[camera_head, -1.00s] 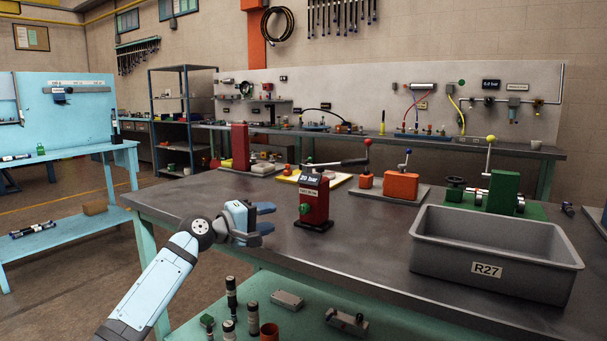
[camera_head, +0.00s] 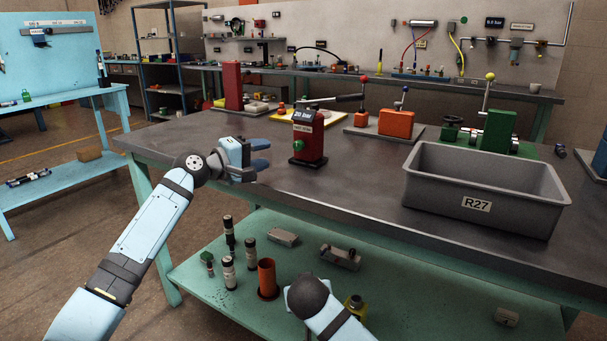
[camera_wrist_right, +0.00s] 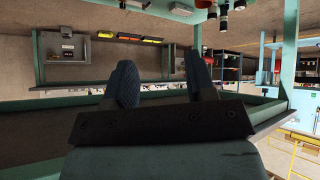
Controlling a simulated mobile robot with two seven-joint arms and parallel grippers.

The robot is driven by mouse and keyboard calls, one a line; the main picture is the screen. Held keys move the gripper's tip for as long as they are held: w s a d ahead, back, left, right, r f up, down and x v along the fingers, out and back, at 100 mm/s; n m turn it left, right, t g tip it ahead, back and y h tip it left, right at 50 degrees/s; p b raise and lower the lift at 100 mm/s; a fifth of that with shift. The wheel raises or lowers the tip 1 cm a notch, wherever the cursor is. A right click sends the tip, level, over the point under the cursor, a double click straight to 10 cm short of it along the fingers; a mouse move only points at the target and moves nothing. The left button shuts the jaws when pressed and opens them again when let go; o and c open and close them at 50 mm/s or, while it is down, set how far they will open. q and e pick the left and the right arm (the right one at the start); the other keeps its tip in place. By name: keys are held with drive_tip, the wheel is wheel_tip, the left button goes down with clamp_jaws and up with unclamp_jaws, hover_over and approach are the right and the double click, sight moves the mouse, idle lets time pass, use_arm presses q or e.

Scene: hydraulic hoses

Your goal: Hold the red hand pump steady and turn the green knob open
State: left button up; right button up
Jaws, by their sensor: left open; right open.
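The red hand pump (camera_head: 315,146) stands upright on the dark bench top, with a "20 bar" display on its top. The green knob (camera_head: 298,145) is low on its front face. My left gripper (camera_head: 263,154) is open and empty, just left of the pump and apart from it, with its fingers pointing right towards it. My right gripper (camera_wrist_right: 160,72) is open and empty in the right wrist view, with the underside of a bench and a shelf beyond it. In the head view only part of my right arm shows at the bottom; its fingers cannot be made out.
A grey R27 bin (camera_head: 480,194) stands at the bench's front right. An orange block (camera_head: 396,123) and a green valve unit (camera_head: 497,130) are behind. A lower green shelf (camera_head: 215,281) holds several cylinders and an orange cup (camera_head: 267,278). Bench top before the pump is clear.

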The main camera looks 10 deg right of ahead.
drive_tip(key=a+r+m+t+h, duration=0.1)
drive_tip(key=a+r+m, duration=0.4)
drive_tip(key=r, duration=1)
drive_tip(key=a+r+m+t+h, duration=0.1)
drive_tip(key=a+r+m, duration=0.2)
drive_tip(key=a+r, duration=0.8)
drive_tip(key=m+g+h, duration=0.4)
drive_tip(key=m+h, duration=0.7)
drive_tip(key=m, duration=0.8)
approach(344, 98)
drive_tip(key=a, duration=0.1)
drive_tip(key=m+h, duration=0.1)
drive_tip(key=x, duration=1.3)
drive_tip(key=shift+d+f, duration=0.35)
drive_tip(key=shift+f, duration=0.1)
drive_tip(key=shift+c, duration=0.3)
